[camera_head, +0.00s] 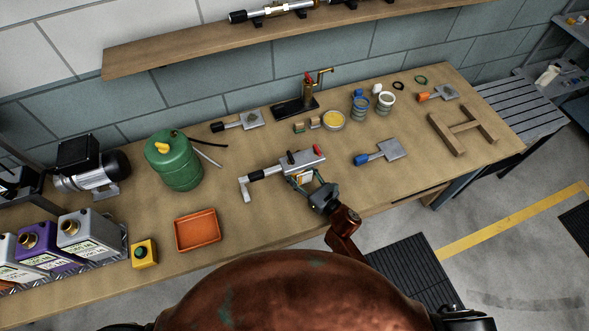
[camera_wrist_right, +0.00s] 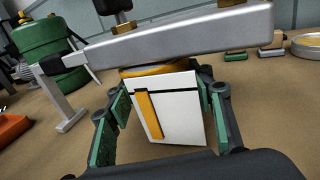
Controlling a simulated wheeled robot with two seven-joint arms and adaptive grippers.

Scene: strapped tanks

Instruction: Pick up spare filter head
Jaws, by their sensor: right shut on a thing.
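A white block with an orange stripe (camera_wrist_right: 155,112) and an orange ring at its top sits between the fingers of my right gripper (camera_wrist_right: 162,92). It appears to be the filter head, though I cannot tell for sure. In the head view my right gripper (camera_head: 308,182) reaches it from the front. A grey metal bar (camera_wrist_right: 170,38) lies directly above the block and hides its top. The bar belongs to a grey tool with a red tip (camera_head: 303,161) and a bent handle at its left. I cannot tell whether the block touches the bench. My left gripper is not in view.
An orange tray (camera_head: 197,231) and a green tank (camera_head: 173,160) stand to the left on the wooden bench (camera_head: 240,218). A blue-handled paddle (camera_head: 390,151) lies to the right, with a wooden H-shaped frame (camera_head: 462,128) beyond. A brass-and-red pump (camera_head: 308,90) stands behind.

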